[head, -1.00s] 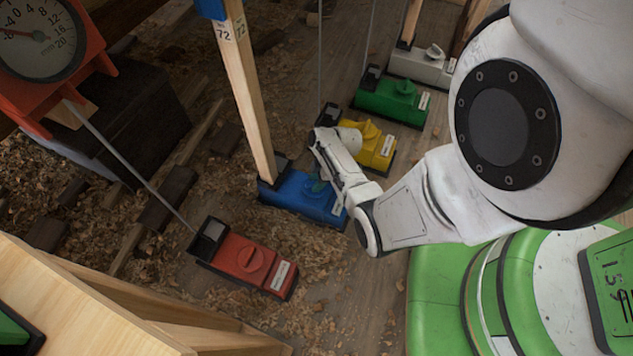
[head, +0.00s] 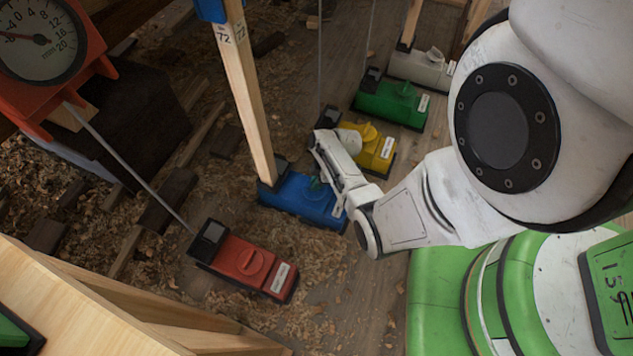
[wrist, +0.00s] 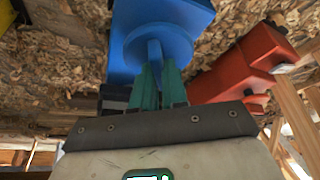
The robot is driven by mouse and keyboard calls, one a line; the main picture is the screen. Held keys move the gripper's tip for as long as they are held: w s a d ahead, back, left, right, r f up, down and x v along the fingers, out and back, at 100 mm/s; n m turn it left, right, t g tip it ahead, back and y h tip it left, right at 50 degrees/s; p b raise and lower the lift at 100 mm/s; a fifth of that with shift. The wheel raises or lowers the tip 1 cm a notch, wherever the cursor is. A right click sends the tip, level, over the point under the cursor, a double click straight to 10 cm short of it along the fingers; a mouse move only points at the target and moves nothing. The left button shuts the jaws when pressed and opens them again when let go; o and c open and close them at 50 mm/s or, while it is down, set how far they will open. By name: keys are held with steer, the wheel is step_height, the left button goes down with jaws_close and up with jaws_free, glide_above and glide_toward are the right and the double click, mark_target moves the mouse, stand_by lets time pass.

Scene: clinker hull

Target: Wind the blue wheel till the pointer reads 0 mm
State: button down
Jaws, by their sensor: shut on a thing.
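The blue wheel (wrist: 157,48) is a round disc with a grip on the blue box (wrist: 190,12), which also shows in the head view (head: 295,198) at the foot of a wooden post. My gripper (wrist: 158,75) has teal fingers shut on the wheel's grip; the fingers hide most of it. In the head view my wrist hides part of the blue box. A dial (head: 40,40) in a red housing is at the top left, partly cut off by the frame edge. Its pointer (head: 22,38) points left; its exact reading is too small to tell.
A red box (head: 248,262) with its own wheel is left of and nearer than the blue one. Yellow (head: 373,150), green (head: 392,102) and white (head: 422,66) boxes stand in a row beyond. A thin rod (head: 130,165) runs from dial to red box. Shavings cover the floor.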

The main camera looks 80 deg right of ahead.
steer(key=shift+a+m, duration=0.1)
steer(key=shift+m, duration=0.2)
steer(key=m+h+p, duration=0.1)
steer(key=m, duration=0.1)
steer(key=m+h+p, duration=0.1)
steer(key=m, duration=0.1)
steer(key=shift+a+m+p, duration=0.2)
steer(key=shift+m+p, duration=0.1)
steer(key=shift+p, duration=0.1)
steer(key=m+h+p, duration=0.1)
steer(key=m, duration=0.2)
steer(key=m+h+p, duration=0.1)
steer(key=m, duration=0.1)
steer(key=shift+a+f+m+g, duration=0.1)
steer(key=shift+f+m+g, duration=0.1)
steer(key=shift+m+g, duration=0.15)
steer(key=shift+m, duration=0.35)
steer(key=c, duration=1.2)
jaws_free()
steer(key=shift+o, duration=0.2)
steer(key=shift+s+r+p, duration=0.1)
steer(key=shift+r+p, duration=0.45)
steer(key=shift+p, duration=0.05)
steer(key=p+v, duration=0.5)
steer(key=v, duration=0.4)
steer(key=shift+s+a+r, duration=0.2)
steer(key=shift+r, duration=0.1)
